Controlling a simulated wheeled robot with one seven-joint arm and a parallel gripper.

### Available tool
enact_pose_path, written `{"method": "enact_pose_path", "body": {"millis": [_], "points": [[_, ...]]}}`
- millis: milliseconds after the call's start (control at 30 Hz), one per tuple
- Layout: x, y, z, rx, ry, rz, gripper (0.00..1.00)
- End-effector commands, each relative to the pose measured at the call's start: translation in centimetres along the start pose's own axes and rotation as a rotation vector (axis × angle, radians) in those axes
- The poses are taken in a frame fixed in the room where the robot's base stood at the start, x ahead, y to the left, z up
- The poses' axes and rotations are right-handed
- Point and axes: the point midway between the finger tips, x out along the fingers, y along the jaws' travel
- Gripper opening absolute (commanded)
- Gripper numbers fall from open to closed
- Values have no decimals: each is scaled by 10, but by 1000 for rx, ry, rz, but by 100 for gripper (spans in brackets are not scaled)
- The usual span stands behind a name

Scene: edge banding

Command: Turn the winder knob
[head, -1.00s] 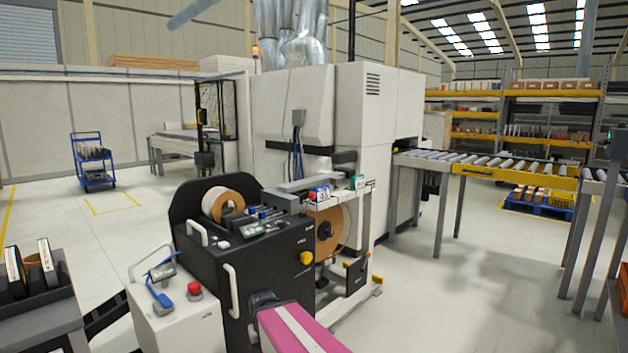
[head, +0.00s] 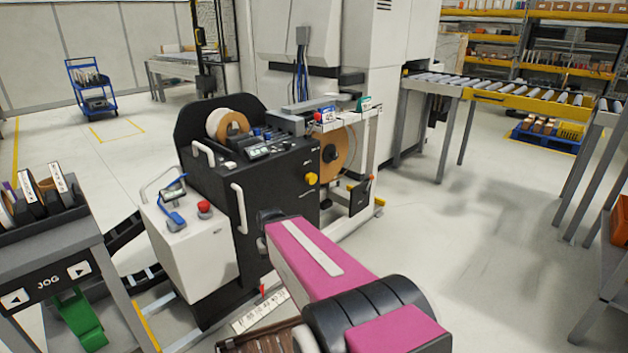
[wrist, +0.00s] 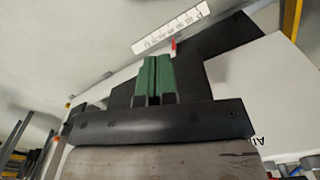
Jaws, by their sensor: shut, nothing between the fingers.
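The black winder machine (head: 275,170) stands left of centre in the head view. A yellow knob (head: 312,179) is on its side panel, and a black hub (head: 330,153) sits on the brown reel (head: 340,165) behind it. I cannot tell which is the winder knob. My pink arm reaches up toward the machine's lower front; my fingers are hidden in the head view. In the wrist view my gripper (wrist: 153,78) has its green fingers together with nothing between them. No knob shows there.
A white control box (head: 190,240) with a red button (head: 204,207) adjoins the machine on the left. A JOG stand (head: 50,283) holds rolls at far left. A label strip (head: 260,312) lies below. The floor at right (head: 480,240) is clear up to the roller conveyor (head: 500,90).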

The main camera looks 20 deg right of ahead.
Motion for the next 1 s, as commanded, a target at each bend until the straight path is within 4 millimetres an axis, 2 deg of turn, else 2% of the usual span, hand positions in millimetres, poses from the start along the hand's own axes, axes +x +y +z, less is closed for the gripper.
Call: {"method": "enact_pose_path", "body": {"millis": [467, 500, 567, 733, 767, 867, 1000], "points": [[0, 0, 0, 0, 0, 0, 0], [0, 0, 0, 0, 0, 0, 6], [0, 0, -1, 6, 0, -4, 26], [6, 3, -21, 122, 8, -94, 81], [8, 5, -27, 163, 10, -124, 84], [12, 11, -53, 332, 15, -254, 84], [13, 29, -98, 614, 14, -473, 84]]}}
